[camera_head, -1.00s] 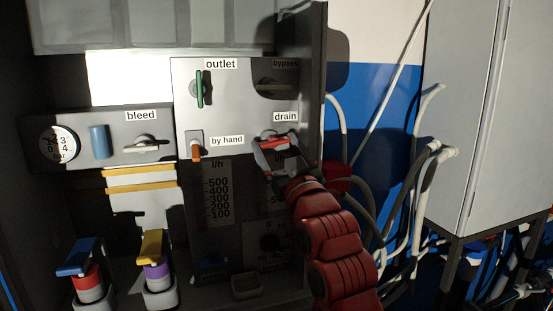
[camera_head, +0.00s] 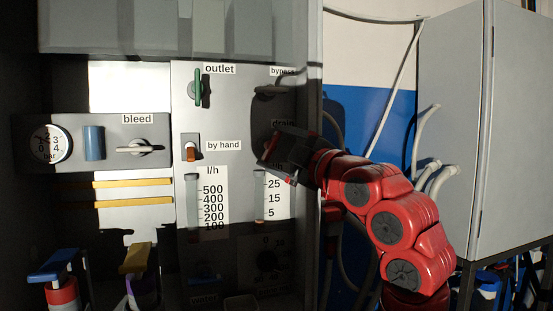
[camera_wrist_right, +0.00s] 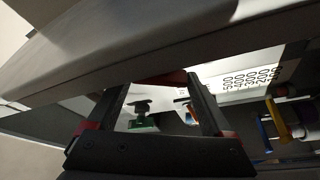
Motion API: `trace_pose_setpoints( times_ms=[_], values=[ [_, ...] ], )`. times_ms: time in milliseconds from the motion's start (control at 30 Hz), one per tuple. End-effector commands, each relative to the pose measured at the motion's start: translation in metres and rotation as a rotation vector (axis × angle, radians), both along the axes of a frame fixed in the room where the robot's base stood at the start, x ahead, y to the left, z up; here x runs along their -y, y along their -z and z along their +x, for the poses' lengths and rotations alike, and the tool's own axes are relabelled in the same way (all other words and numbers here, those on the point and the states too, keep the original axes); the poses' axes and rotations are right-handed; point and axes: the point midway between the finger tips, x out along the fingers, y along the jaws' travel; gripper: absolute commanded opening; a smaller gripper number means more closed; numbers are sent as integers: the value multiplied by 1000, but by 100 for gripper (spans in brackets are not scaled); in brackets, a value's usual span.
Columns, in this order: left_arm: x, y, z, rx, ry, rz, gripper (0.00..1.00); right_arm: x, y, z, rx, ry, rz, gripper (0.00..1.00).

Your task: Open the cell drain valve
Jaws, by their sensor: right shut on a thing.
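The panel label "drain" (camera_head: 283,124) is partly covered by my right gripper (camera_head: 266,150). The drain valve handle at that label is almost wholly hidden behind the fingers, so its angle cannot be read. My right gripper comes in from the right, its wrist lying nearly sideways, and is shut on the handle. In the right wrist view the two dark fingers (camera_wrist_right: 160,84) stand apart with a dark red piece between their tips. My left gripper is not in view.
The bypass handle (camera_head: 271,89) is just above my gripper. The green outlet handle (camera_head: 198,88), orange by-hand switch (camera_head: 191,153) and bleed handle (camera_head: 136,149) are to the left. A grey cabinet (camera_head: 450,120) and pale hoses stand right of the panel.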

Motion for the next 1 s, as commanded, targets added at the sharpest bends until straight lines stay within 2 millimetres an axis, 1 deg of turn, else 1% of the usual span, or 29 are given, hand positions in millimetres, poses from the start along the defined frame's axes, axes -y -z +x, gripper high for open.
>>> trace_pose_setpoints(
  times_ms=[200,500,733,1000],
  values=[
    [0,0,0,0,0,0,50,0,-1,0,56,-1,-184,29],
    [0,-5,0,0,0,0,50,0,-2,0,118,-2,-374,29],
    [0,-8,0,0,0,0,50,0,-2,0,145,-1,-454,29],
    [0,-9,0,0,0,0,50,0,-1,0,154,-1,-481,29]
  ],
)
